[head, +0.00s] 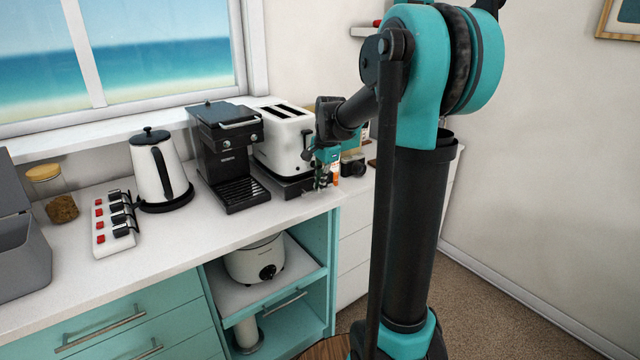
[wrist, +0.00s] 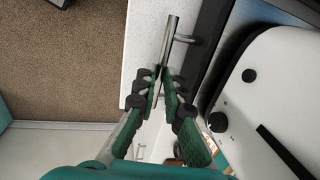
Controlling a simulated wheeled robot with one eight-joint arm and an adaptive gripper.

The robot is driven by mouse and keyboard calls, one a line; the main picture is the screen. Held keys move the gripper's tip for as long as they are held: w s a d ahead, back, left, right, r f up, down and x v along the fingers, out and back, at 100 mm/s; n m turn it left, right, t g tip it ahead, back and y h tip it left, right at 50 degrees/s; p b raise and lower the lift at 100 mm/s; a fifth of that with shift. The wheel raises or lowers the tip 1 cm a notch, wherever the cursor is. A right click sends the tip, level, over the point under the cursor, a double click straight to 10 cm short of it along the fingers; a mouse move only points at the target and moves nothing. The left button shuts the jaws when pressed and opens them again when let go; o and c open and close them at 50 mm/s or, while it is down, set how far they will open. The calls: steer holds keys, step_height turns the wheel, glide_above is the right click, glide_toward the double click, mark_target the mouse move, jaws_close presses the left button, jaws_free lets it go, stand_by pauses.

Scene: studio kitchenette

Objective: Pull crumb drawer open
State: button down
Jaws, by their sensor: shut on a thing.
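The white toaster (head: 285,140) with black slots stands on the counter, right of the coffee machine. Under it is a dark, low crumb drawer (head: 292,186); its front shows as a dark strip in the wrist view (wrist: 207,45). A silver bar handle (wrist: 169,40) stands off this front on a short post. My gripper (wrist: 163,78) is shut on the handle, with the bar between its green fingertips. In the head view my gripper (head: 322,178) is low at the toaster's right front corner. How far the drawer is out, I cannot tell.
The coffee machine (head: 228,155) stands close left of the toaster. A dark camera (head: 353,166) and small items are close behind my gripper. A kettle (head: 158,170) and power strip (head: 114,222) are farther left. The counter's front strip (head: 250,226) is clear.

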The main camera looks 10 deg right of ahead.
steer(key=shift+s, duration=0.1)
steer(key=s+d, duration=0.4)
steer(key=s, duration=0.4)
steer(key=s+d, duration=0.4)
steer(key=s, duration=0.5)
steer(key=shift+s+d, duration=0.2)
steer(key=c, duration=1.6)
jaws_free()
step_height(320, 180, up, 12)
steer(key=s+d, duration=0.1)
steer(key=s, duration=0.1)
steer(key=shift+f, duration=0.1)
